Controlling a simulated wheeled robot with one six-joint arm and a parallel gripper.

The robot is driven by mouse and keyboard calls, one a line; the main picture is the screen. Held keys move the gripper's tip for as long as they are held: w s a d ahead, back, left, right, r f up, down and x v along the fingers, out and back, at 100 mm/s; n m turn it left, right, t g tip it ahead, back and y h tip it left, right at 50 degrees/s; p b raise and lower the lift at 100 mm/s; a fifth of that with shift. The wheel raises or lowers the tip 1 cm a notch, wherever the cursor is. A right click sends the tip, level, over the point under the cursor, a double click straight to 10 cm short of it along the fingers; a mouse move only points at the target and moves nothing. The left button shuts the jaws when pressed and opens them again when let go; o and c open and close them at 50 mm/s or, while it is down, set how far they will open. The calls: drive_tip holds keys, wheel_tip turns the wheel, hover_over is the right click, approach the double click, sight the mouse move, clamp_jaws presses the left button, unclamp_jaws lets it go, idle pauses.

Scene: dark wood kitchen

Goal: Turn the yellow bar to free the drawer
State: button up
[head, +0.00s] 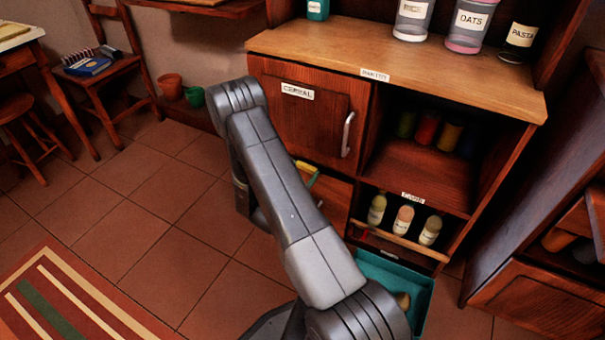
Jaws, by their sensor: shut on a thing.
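The yellow bar (307,169) shows as a short piece just right of my arm, at the front of the cabinet below the cereal door. The rest of it is hidden behind my arm, so its full angle cannot be told. The wooden drawer front (336,196) lies beside and below the bar, partly covered by my arm, and looks closed. My arm crosses in front of the cabinet and its wrist end bends down at the left. My gripper's fingers are hidden behind my arm. Whether they touch the bar cannot be seen.
The cereal door (310,115) above is shut, with a metal handle (348,134). An open shelf at right holds bottles (403,220). A teal bin (417,289) stands low at right. Pots (171,86) and a chair (98,75) are at left.

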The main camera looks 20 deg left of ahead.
drive_tip(key=shift+n, duration=0.6)
drive_tip(key=shift+r, duration=0.1)
drive_tip(key=o, duration=1)
drive_tip(key=s+p, duration=0.1)
drive_tip(key=s, duration=0.3)
drive_tip(key=s+a+p, duration=0.1)
drive_tip(key=s, duration=0.4)
drive_tip(key=s+a, duration=0.1)
drive_tip(key=s, duration=0.3)
drive_tip(key=shift+s+p, duration=0.4)
drive_tip(key=shift+w, duration=0.15)
